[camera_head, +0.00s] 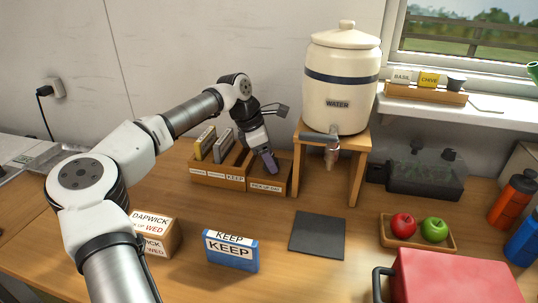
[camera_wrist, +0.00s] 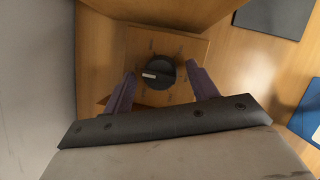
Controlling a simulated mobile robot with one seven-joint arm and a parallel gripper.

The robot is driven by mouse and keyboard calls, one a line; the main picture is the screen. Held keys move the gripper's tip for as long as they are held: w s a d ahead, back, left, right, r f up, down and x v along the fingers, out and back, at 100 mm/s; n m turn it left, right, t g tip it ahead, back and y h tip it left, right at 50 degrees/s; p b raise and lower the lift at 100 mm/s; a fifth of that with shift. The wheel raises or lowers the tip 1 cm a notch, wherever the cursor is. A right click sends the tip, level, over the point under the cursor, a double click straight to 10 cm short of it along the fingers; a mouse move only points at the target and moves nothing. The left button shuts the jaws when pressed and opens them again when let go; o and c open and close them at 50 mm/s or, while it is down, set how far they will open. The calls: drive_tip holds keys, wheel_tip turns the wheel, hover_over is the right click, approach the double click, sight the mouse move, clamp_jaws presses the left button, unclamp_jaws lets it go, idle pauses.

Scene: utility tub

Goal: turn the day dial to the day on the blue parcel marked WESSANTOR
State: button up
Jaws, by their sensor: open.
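The day dial is a black round knob (camera_wrist: 159,71) with a white pointer mark towards the left, on a wooden plate (camera_wrist: 190,46) in the wrist view. The plate's day marks are too small to read. In the head view its wooden box (camera_head: 266,188) is labelled PICK-UP DAY. My gripper (camera_head: 271,165) points down over this box. It is open, with one finger on each side of the knob; I cannot tell whether they touch it. A blue parcel (camera_head: 231,252) on the table shows KEEP on its top and front. No WESSANTOR or day is visible on it.
A brown parcel (camera_head: 160,235) reads DAPWICK and WED. A wooden stand (camera_head: 359,165) with a water crock (camera_head: 340,85) rises right of the dial box. A holder (camera_head: 216,177) with upright items adjoins its left. A dark mat (camera_head: 317,235) lies in front, bare.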

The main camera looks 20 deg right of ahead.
drive_tip(key=shift+f, duration=0.1)
drive_tip(key=c, duration=1)
drive_tip(key=shift+d, duration=0.1)
drive_tip(key=m+p, duration=0.1)
drive_tip(key=m+g+p, duration=0.1)
drive_tip(key=p, duration=0.1)
drive_tip(key=shift+w+r+m, duration=0.1)
drive_tip(key=shift+r+m, duration=0.1)
drive_tip(key=shift+m, duration=0.2)
drive_tip(key=m+g+p, duration=0.1)
drive_tip(key=m, duration=0.1)
drive_tip(key=shift+d+m+y+p, duration=0.1)
drive_tip(key=shift+m+y+p, duration=0.3)
drive_tip(key=m+y+p, duration=0.1)
drive_tip(key=m, duration=0.2)
drive_tip(key=m+g+y+p, duration=0.1)
drive_tip(key=m, duration=0.2)
drive_tip(key=shift+w+f+p, duration=0.15)
drive_tip(key=shift+p, duration=0.2)
